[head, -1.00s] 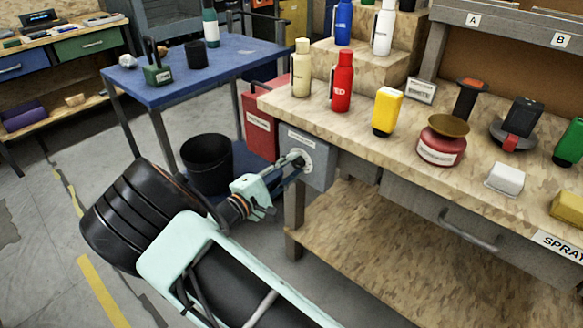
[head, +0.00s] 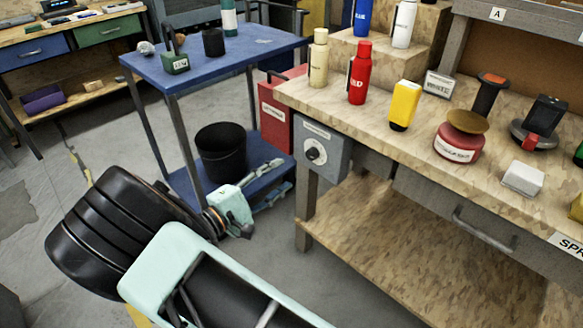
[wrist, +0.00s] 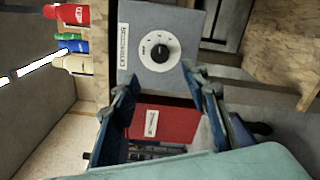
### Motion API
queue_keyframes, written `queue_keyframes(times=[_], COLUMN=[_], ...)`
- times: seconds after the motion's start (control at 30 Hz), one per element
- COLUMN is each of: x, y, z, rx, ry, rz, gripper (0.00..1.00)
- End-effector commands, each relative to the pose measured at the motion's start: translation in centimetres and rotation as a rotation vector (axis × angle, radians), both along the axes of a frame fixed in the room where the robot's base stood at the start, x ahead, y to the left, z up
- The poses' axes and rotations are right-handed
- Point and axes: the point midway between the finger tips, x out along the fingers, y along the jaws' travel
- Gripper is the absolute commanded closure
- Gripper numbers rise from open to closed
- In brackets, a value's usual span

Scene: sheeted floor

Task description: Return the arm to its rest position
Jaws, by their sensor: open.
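My arm reaches up from the bottom of the head view, with my gripper (head: 268,182) low beside the workbench, left of and below the grey dial box (head: 322,152). The gripper is apart from the box and its black knob (head: 313,153). In the wrist view my gripper (wrist: 165,98) has its two blue fingers spread wide with nothing held between them. The grey dial box (wrist: 150,75) with its round black knob (wrist: 160,53) lies beyond the fingertips. A red box (wrist: 165,122) shows through the gap.
The wooden workbench (head: 375,125) carries bottles, a yellow container (head: 404,105) and a red round-based item (head: 460,137). A blue table (head: 215,62) stands behind, with a black bin (head: 221,152) on its lower shelf. Grey floor (head: 120,150) is open at left.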

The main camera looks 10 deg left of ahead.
Motion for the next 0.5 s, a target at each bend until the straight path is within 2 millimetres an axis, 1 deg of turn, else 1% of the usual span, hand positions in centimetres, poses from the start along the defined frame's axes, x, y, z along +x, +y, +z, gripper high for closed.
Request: queue_keyframes(times=[0.1,0.2,0.5], x=[-0.91,-1.27,-1.31], y=[0.77,1.02,1.04], z=[-0.01,0.01,0.01], rx=[0.0,0.001,0.001], ry=[0.0,0.0,-0.001], rz=[0.001,0.001,0.0], gripper=[0.59,0.59,0.59])
